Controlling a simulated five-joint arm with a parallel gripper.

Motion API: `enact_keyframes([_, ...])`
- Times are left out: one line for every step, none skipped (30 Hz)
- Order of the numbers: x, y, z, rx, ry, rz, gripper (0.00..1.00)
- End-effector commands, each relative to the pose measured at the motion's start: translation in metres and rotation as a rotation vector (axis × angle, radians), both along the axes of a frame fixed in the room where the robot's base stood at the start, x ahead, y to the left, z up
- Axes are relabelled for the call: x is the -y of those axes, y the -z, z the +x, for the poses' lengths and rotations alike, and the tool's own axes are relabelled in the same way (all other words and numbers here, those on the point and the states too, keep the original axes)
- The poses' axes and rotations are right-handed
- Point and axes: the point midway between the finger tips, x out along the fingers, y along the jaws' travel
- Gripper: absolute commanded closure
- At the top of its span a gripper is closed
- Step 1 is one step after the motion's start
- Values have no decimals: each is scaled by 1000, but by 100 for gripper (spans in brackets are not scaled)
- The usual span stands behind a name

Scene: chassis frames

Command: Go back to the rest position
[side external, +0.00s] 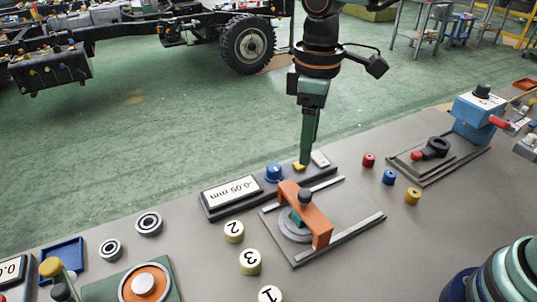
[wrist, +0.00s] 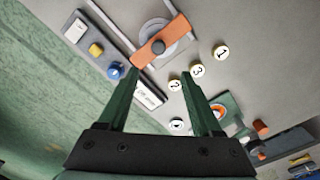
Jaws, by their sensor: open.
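My gripper (side external: 306,158) hangs pointing down over the back edge of the grey bench in the side external view. In the wrist view its two green fingers (wrist: 160,73) are spread apart with nothing between them. In the side external view its tip shows close to the yellow button (side external: 299,167) of the dark readout box (side external: 250,202); I cannot tell whether it touches. In the wrist view the yellow button (wrist: 96,50) lies left of the fingers, clear of them. The box also has a blue knob (side external: 273,172) and a white button (side external: 320,158).
An orange bridge (side external: 318,222) with a black knob stands on a plate in front of the readout box. Numbered cream discs (side external: 250,262) lie left of it. Red, blue (side external: 389,176) and yellow pegs stand right. A blue machine (side external: 474,122) is farther right. Green floor lies behind the bench.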

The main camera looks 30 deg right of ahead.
Motion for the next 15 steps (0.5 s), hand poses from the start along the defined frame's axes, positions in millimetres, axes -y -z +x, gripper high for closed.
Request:
enact_keyframes([2, -1, 0, 3, 5, 1, 34])
enact_keyframes([4, -2, 0, 6, 11, 4, 34])
enact_keyframes([8, -4, 0, 14, 25, 7, 34])
enact_keyframes([12, -6, 0, 22, 41, 12, 34])
enact_keyframes([18, -8, -1, 34, 60, 17, 34])
enact_keyframes([26, -13, -2, 51, 91, 27, 34])
enact_keyframes([34, -16, -3, 67, 118, 34, 34])
enact_keyframes([42, -19, -4, 84, 149, 43, 34])
enact_keyframes([54, -23, -7, 109, 192, 54, 34])
enact_keyframes([63, -26, -9, 128, 226, 64, 34])
enact_keyframes([73, -29, -11, 148, 261, 73, 34])
enact_keyframes([84, -31, -15, 173, 306, 84, 34])
enact_keyframes([92, -33, -18, 193, 340, 93, 34])
enact_keyframes([101, -34, -21, 212, 373, 101, 34])
enact_keyframes([112, -36, -25, 239, 418, 111, 34])
